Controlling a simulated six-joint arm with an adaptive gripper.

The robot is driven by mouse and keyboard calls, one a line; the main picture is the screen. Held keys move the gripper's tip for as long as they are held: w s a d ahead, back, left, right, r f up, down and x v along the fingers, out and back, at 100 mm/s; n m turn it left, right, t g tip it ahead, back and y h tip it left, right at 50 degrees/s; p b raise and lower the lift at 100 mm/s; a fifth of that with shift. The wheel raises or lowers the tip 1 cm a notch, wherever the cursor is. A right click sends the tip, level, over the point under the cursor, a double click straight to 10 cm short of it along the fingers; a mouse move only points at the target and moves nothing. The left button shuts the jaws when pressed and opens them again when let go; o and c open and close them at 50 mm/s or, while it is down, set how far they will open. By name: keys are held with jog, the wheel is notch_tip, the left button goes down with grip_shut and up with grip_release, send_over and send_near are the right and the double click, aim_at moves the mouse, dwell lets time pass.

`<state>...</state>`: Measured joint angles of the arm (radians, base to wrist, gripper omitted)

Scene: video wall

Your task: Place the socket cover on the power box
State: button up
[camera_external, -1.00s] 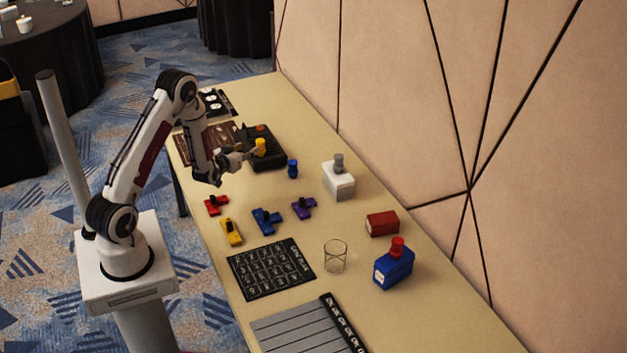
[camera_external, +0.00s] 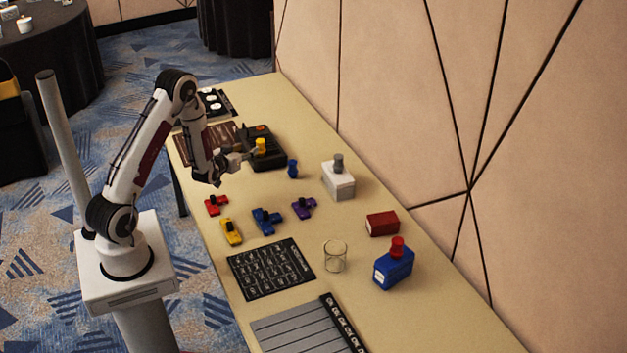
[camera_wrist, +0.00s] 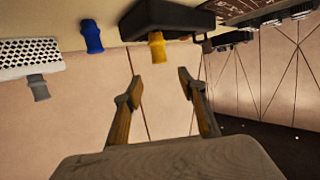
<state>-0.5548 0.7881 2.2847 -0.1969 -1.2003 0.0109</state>
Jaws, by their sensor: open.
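A yellow cylindrical piece (camera_external: 260,145), which looks like a socket cover, stands on a black box (camera_external: 270,162), which looks like the power box. In the wrist view the scene is upside down; the yellow piece (camera_wrist: 157,48) shows against the black box (camera_wrist: 165,15) at the top. My gripper (camera_external: 249,155) is just left of the yellow piece in the external view. In the wrist view my gripper (camera_wrist: 160,75) has its two fingers wide apart, with nothing between the tips. The yellow piece lines up with the gap, beyond the tips.
A blue cylinder (camera_external: 292,169) and a white box (camera_external: 339,181) with a grey piece on top (camera_external: 338,162) stand to the right. Red, yellow, blue and purple blocks lie nearer. A glass (camera_external: 335,257) and a blue box (camera_external: 393,270) stand farther along. The wall borders the right.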

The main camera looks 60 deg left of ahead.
jog(key=s+d+r+m+h, duration=0.15)
jog(key=d+r+h, duration=0.25)
jog(key=d+r, duration=0.55)
jog(key=d+r+m+h, duration=0.3)
jog(key=d+r, duration=0.4)
jog(key=d, duration=0.6)
jog(key=s+d+r+m+g+h, duration=0.1)
jog(key=s+d+r+m+g, duration=0.1)
jog(key=s+d, duration=0.5)
jog(key=s+d+r+m+g+h, duration=0.2)
jog(key=s+d, duration=0.5)
jog(key=s, duration=1.2)
jog(key=shift+r+g, duration=0.5)
jog(key=shift+r, duration=0.2)
